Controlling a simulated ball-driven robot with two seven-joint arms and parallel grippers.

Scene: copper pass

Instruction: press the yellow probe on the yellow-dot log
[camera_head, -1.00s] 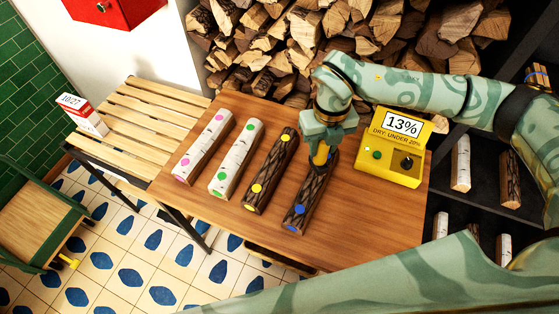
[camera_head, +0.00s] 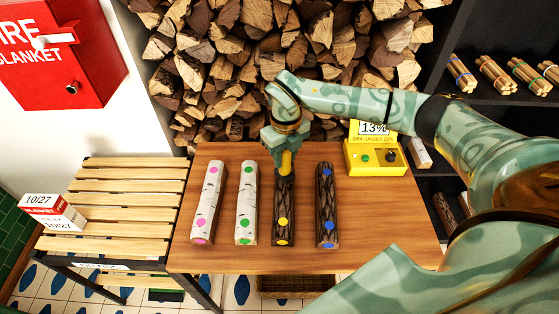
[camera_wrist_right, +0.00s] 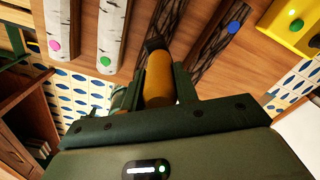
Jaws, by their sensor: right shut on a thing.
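The yellow probe (camera_head: 286,162) is in my right gripper (camera_head: 285,150), which is shut on it and points down. The probe also shows in the right wrist view (camera_wrist_right: 160,80), with its black tip toward the yellow-dot log (camera_wrist_right: 172,18). In the head view the yellow-dot log (camera_head: 283,207) is dark-barked and lies under the probe, near its far end. Whether the tip touches the bark I cannot tell. The yellow meter (camera_head: 375,158) reads 13% at the back right of the table. My left gripper is not in view.
On the wooden table (camera_head: 385,225) lie the pink-dot log (camera_head: 208,203) and green-dot log (camera_head: 247,203), both pale, and the dark blue-dot log (camera_head: 326,205). Stacked firewood (camera_head: 290,60) stands behind. A slatted bench (camera_head: 130,195) is at the left, dark shelves (camera_head: 480,95) at the right.

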